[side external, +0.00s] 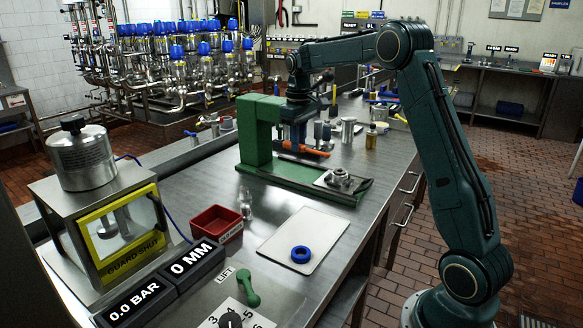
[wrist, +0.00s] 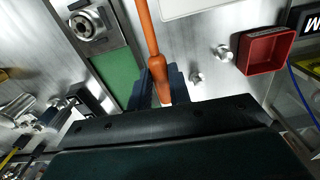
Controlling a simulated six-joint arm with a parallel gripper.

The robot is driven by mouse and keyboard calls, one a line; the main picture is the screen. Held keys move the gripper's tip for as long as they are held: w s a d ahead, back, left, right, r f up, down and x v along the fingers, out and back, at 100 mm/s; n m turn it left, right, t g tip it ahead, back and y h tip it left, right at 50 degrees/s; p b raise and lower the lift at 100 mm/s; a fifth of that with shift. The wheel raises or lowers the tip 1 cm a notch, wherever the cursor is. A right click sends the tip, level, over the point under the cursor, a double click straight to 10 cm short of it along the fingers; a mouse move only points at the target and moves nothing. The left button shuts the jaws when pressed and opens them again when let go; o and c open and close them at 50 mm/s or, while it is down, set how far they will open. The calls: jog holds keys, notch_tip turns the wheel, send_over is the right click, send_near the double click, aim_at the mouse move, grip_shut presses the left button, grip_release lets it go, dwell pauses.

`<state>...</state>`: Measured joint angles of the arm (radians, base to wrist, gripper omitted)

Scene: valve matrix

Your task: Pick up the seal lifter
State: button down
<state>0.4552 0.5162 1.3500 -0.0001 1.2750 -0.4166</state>
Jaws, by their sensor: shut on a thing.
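The seal lifter appears as an orange, rod-like tool (side external: 304,149) near the green press in the side view. In the wrist view the orange tool (wrist: 154,62) runs from between my fingers up past the top edge, so its far end is cut off there. My gripper (side external: 290,138) is shut on its thicker handle part, and the dark fingers (wrist: 162,88) flank it in the wrist view. The tool lies roughly level in the side view. How far it is above the bench, I cannot tell exactly.
The green press (side external: 257,135) stands close beside my gripper, with a metal fitting (side external: 341,178) on its base plate. A red tray (side external: 216,222), a white board (side external: 272,251) with a blue ring (side external: 301,254), and a guarded machine (side external: 110,215) are nearer. Bottles and fittings stand behind.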

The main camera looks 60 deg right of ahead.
jog(key=shift+r, duration=1.75)
jog(key=shift+f, duration=0.15)
jog(key=shift+w+d+f+n+t, duration=0.15)
jog(key=shift+f+n, duration=0.25)
jog(key=shift+n, duration=0.2)
jog(key=shift+s+d+f+n+t, duration=0.15)
jog(key=shift+f+n, duration=0.25)
jog(key=shift+n, duration=0.2)
jog(key=f+n, duration=0.1)
jog(key=n, duration=0.1)
jog(key=f+n+y, duration=0.1)
jog(key=f+n, duration=0.1)
jog(key=f+n+t, duration=0.1)
jog(key=n, duration=0.2)
jog(key=shift+w+a+f+y, duration=0.25)
jog(key=shift+w+f+y, duration=0.1)
jog(key=shift+f+y, duration=0.05)
jog(key=n, duration=0.1)
jog(key=a+f+n+y, duration=0.1)
jog(key=n, duration=0.1)
jog(key=shift+s+f, duration=0.1)
jog(key=shift+f, duration=0.2)
jog(key=shift+f, duration=0.25)
jog(key=s+d+f, duration=0.2)
jog(key=d+f, duration=0.1)
jog(key=f, duration=0.1)
jog(key=shift+d+f, duration=0.25)
jog(key=shift+d, duration=0.15)
